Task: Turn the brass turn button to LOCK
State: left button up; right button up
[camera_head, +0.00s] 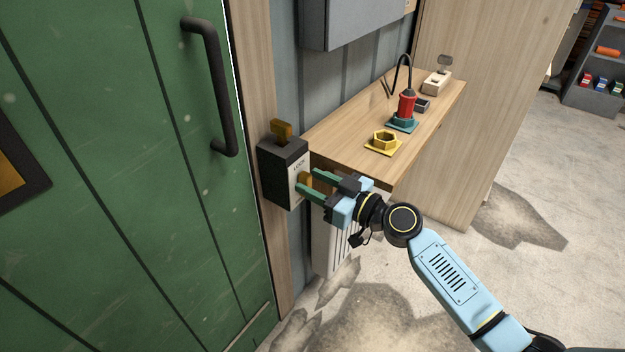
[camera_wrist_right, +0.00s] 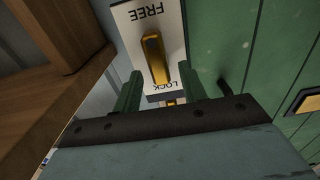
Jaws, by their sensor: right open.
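The brass turn button (camera_wrist_right: 155,58) is a long upright bar on a white plate (camera_wrist_right: 177,20), with FREE at one end and LOCK at the other. The plate is on a dark box (camera_head: 272,172) on the post beside the green door; in the head view LOCK is at the top. The button shows small there (camera_head: 306,180). My right gripper (camera_head: 309,180) is open, its green fingers at the plate, one on each side of the button. In the wrist view the fingers (camera_wrist_right: 162,80) flank its LOCK-side end with gaps; contact cannot be told. My left gripper is not in view.
A brass piece (camera_head: 282,128) sticks up from the box top. The green door (camera_head: 130,200) with its black handle (camera_head: 214,90) is at left. A wooden shelf (camera_head: 335,132) right of the box holds a yellow hex piece (camera_head: 384,137) and a red lamp-like item (camera_head: 407,105). Floor at right is clear.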

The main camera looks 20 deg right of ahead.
jog(key=shift+w+a, duration=0.25)
jog(key=shift+w, duration=0.1)
grip_shut()
